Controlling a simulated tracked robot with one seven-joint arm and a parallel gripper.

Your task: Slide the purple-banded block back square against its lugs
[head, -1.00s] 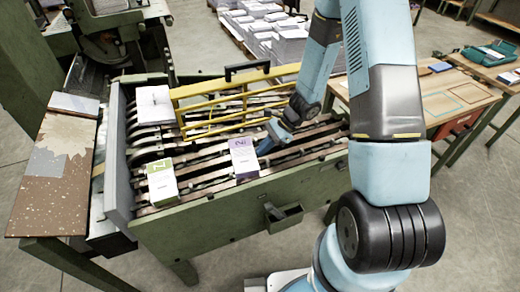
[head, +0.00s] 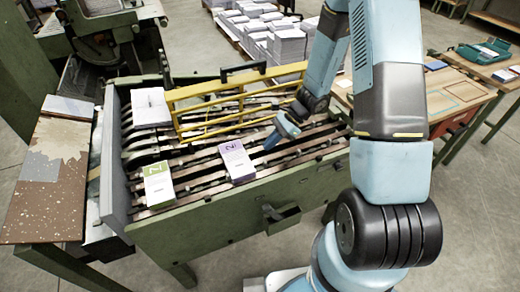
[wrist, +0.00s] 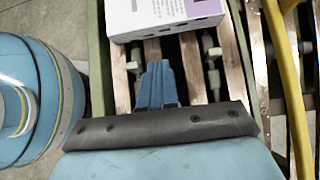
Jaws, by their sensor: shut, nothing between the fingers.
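The purple-banded block (head: 236,162), a white stack with a purple band, lies on the metal rails near the front wall of the green machine. In the head view it looks slightly turned relative to the green-banded block. In the wrist view its near end (wrist: 165,14) shows at the top edge, cut off by the frame. My gripper (head: 268,145) is shut and empty, low over the rails to the right of the block. In the wrist view the blue fingertips (wrist: 156,66) point at the block's end with a small gap. I cannot make out the block's lugs for certain.
A green-banded block (head: 157,184) lies on the rails to the left. A white stack (head: 151,107) sits at the back left. A yellow guard frame (head: 215,95) stands behind my gripper. Between the two banded blocks the rails (head: 197,176) are clear.

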